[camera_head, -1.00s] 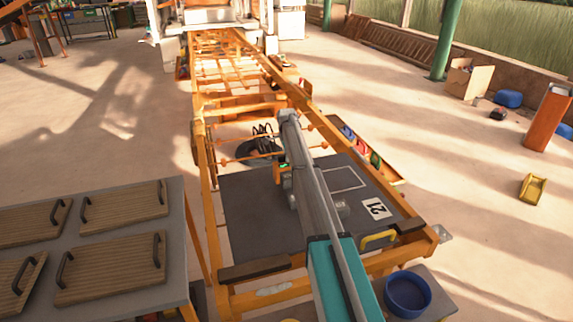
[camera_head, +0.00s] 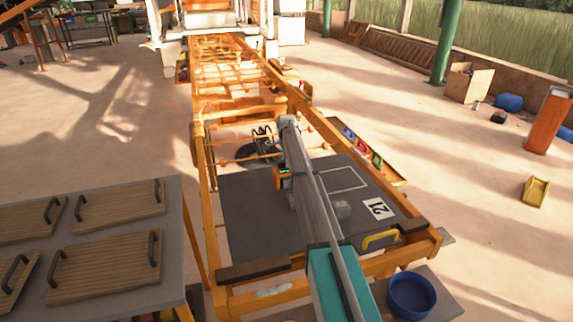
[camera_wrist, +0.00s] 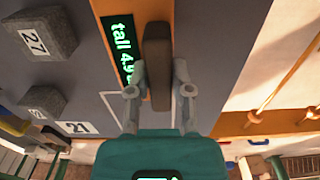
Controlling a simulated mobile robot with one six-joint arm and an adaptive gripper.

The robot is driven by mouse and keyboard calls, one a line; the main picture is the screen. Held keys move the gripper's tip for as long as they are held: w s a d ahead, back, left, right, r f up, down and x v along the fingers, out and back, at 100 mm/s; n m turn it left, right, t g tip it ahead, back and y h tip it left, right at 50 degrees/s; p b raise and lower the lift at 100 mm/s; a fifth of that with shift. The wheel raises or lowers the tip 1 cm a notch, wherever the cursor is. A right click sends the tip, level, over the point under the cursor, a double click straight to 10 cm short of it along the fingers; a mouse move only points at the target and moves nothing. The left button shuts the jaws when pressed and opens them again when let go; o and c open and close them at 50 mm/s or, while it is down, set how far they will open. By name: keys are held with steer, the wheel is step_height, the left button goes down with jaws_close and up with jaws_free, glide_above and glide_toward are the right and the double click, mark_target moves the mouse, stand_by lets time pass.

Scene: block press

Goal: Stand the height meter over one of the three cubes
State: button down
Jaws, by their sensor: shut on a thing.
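The height meter (camera_head: 283,180) is a small orange block with a green-lit display, partly hidden behind my arm in the head view. In the wrist view its display (camera_wrist: 121,45) reads "tall 4.9", with the end covered by the dark handle (camera_wrist: 157,40). My gripper (camera_wrist: 160,66) is shut on that handle. A grey cube marked 27 (camera_wrist: 40,35) stands left of the meter, apart from it. What is under the meter is hidden.
A dark mat (camera_head: 245,215) lies in the orange frame (camera_head: 209,230). A white card marked 21 (camera_head: 378,208) and a yellow handle (camera_head: 380,239) are at its right. A blue bowl (camera_head: 411,294) stands at the front right. A grey table with wooden boards (camera_head: 118,206) is at left.

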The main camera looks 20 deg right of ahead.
steer(key=shift+f, duration=0.15)
steer(key=c, duration=0.5)
jaws_free()
steer(key=shift+c, duration=0.2)
steer(key=shift+r, duration=0.2)
step_height(320, 180, up, 12)
steer(key=p, duration=1.2)
steer(key=shift+s, duration=0.1)
stand_by(0.3)
steer(key=s+a+n, duration=0.5)
steer(key=s+n, duration=0.1)
steer(key=s, duration=1)
steer(key=s+a+n, duration=0.6)
steer(key=s, duration=1.1)
steer(key=s+a+n, duration=0.6)
steer(key=s, duration=1)
steer(key=shift+s, duration=0.15)
